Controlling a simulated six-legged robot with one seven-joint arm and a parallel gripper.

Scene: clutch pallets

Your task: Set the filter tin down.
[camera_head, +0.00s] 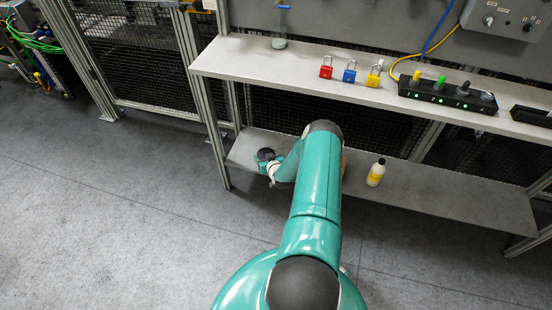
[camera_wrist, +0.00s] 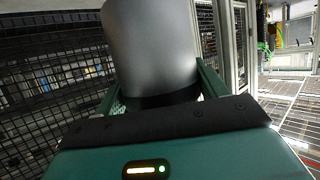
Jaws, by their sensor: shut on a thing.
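The filter tin (camera_wrist: 152,45) is a smooth grey cylinder that fills the upper middle of the wrist view. My gripper (camera_wrist: 158,88) is shut on it, with a green finger on either side. The tin's top is cut off by the picture's edge, and its base is hidden behind the gripper body. In the head view my forearm reaches down to the left end of the lower shelf (camera_head: 430,195). I cannot clearly make out the tin or the fingers there, nor tell whether the tin touches a surface.
A white and yellow bottle (camera_head: 376,172) stands on the lower shelf. The upper shelf (camera_head: 255,60) bears red (camera_head: 326,67), blue (camera_head: 349,71) and yellow (camera_head: 374,75) padlocks and a black switch box (camera_head: 447,92). The lower shelf right of the bottle is bare.

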